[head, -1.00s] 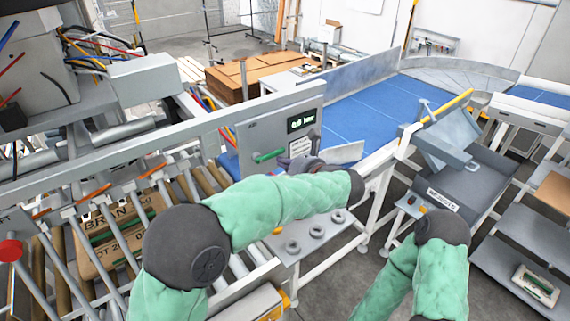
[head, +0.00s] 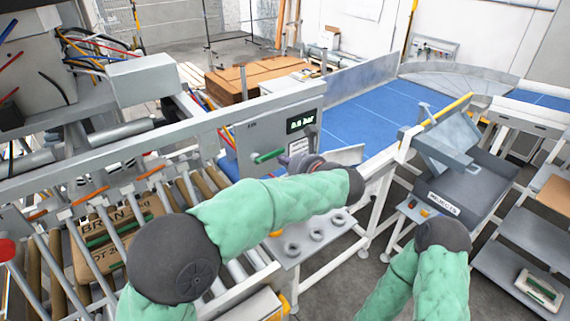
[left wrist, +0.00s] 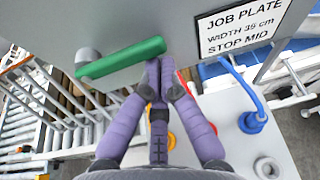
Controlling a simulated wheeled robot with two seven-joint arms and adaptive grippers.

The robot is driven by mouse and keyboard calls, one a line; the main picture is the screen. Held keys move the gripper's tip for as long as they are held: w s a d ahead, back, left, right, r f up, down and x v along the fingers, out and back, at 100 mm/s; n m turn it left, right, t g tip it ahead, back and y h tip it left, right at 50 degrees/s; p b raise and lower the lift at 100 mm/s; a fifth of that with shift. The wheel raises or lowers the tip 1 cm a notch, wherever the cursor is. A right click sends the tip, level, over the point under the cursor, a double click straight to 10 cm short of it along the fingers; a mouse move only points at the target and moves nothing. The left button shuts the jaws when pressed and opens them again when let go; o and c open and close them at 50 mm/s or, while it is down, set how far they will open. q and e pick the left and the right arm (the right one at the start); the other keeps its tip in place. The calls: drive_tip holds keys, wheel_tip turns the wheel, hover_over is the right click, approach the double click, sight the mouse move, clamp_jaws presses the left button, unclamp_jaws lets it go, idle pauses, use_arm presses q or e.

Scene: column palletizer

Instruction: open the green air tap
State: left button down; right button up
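The green air tap (head: 268,156) is a lever on the front of a grey panel box (head: 245,135). In the left wrist view the tap's handle (left wrist: 125,58) lies nearly level, its right end slightly higher, with a grey pivot at its left end. My left gripper (left wrist: 160,68) has its purple fingers drawn together at the tips, just below the handle's right end; I cannot tell whether they touch it. Nothing shows between the fingers. In the head view my left gripper (head: 312,164) is partly hidden by my forearm. My right gripper is out of view.
A pressure display (head: 300,121) on the box appears to read 0.0 bar. A job plate (left wrist: 240,28) is right of the tap. A grey shelf (head: 312,238) with several round rings is below. A roller conveyor with a carton (head: 110,240) is at left, a blue belt (head: 365,115) behind.

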use_arm(q)
drive_tip(key=r+n+t+b, duration=0.1)
drive_tip(key=n+b, duration=0.1)
drive_tip(key=b, duration=0.2)
drive_tip(key=r+n+h+b, duration=0.1)
drive_tip(key=r+n+b, duration=0.1)
drive_tip(key=b, duration=0.3)
drive_tip(key=r+n+t+h+b, duration=0.1)
drive_tip(key=n+b, duration=0.1)
drive_tip(key=b, duration=0.2)
drive_tip(key=shift+s+a+r+n+t, duration=0.25)
drive_tip(key=shift+a+r+n+t, duration=0.05)
drive_tip(key=shift+a, duration=0.05)
drive_tip(key=r+n+b, duration=0.1)
drive_tip(key=n+b, duration=0.1)
drive_tip(key=b, duration=0.1)
drive_tip(key=s+a+n+t+b, duration=0.1)
drive_tip(key=n+b, duration=0.1)
drive_tip(key=b, duration=0.2)
drive_tip(key=a+r+n+t+b, duration=0.1)
drive_tip(key=b, duration=0.3)
drive_tip(key=shift+s+a+r+n+h, duration=0.2)
drive_tip(key=shift+s+r+n+h, duration=0.1)
drive_tip(key=shift+s+r+n, duration=0.1)
drive_tip(key=shift+s+a+r+n+t+b, duration=0.2)
drive_tip(key=shift+a+r+n+t+b, duration=0.3)
drive_tip(key=shift+b, duration=0.65)
drive_tip(key=shift+d+f, duration=0.15)
drive_tip(key=shift+d, duration=0.05)
